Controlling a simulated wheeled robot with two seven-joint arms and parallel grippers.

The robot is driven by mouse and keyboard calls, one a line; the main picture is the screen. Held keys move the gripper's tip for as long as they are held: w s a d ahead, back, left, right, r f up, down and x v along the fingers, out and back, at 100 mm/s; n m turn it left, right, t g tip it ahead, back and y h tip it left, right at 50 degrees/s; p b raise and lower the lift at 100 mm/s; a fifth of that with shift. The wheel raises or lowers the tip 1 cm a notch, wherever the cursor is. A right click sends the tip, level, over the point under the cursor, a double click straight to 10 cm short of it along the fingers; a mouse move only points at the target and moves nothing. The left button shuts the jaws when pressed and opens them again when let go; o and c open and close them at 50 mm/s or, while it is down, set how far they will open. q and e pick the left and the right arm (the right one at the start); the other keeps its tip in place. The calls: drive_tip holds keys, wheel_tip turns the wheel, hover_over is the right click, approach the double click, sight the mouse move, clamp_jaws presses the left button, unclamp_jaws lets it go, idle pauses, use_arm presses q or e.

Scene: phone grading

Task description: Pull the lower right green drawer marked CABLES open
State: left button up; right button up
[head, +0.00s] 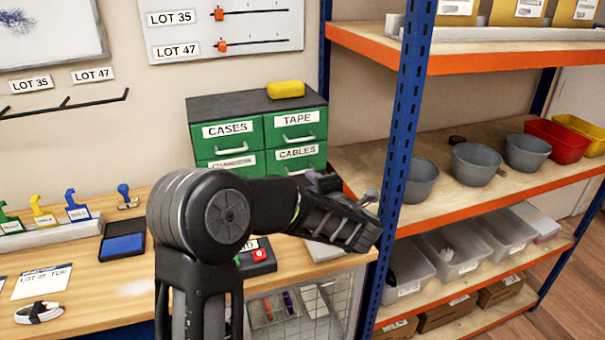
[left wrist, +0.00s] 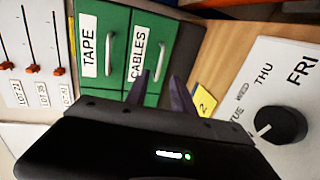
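The lower right green drawer marked CABLES (head: 312,161) sits in the dark-topped cabinet on the bench, in the middle of the head view. It looks closed, flush with the drawers around it. My left arm hides part of its lower area. In the left wrist view the CABLES drawer (left wrist: 147,34) shows turned on its side, with its pale handle (left wrist: 160,60). My left gripper (head: 345,187) is in front of and below the drawer. Its two fingers (left wrist: 162,88) stand apart with nothing seen between them, near the handle; contact cannot be told. My right gripper is not in view.
The TAPE drawer (head: 296,127) is above and the CASES drawer (head: 228,136) is at upper left. A yellow object (head: 286,89) lies on top. A blue shelf post (head: 405,110) stands close to the right. A dial board (left wrist: 275,110) shows in the left wrist view.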

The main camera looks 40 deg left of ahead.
sight(290, 149)
use_arm(q)
drive_tip(key=p+x, duration=0.1)
drive_tip(key=x, duration=0.6)
drive_tip(key=shift+a+p, duration=0.25)
drive_tip(key=shift+p, duration=0.15)
drive_tip(key=shift+w+f, duration=0.1)
drive_tip(key=shift+w, duration=0.05)
clamp_jaws()
idle(0.9)
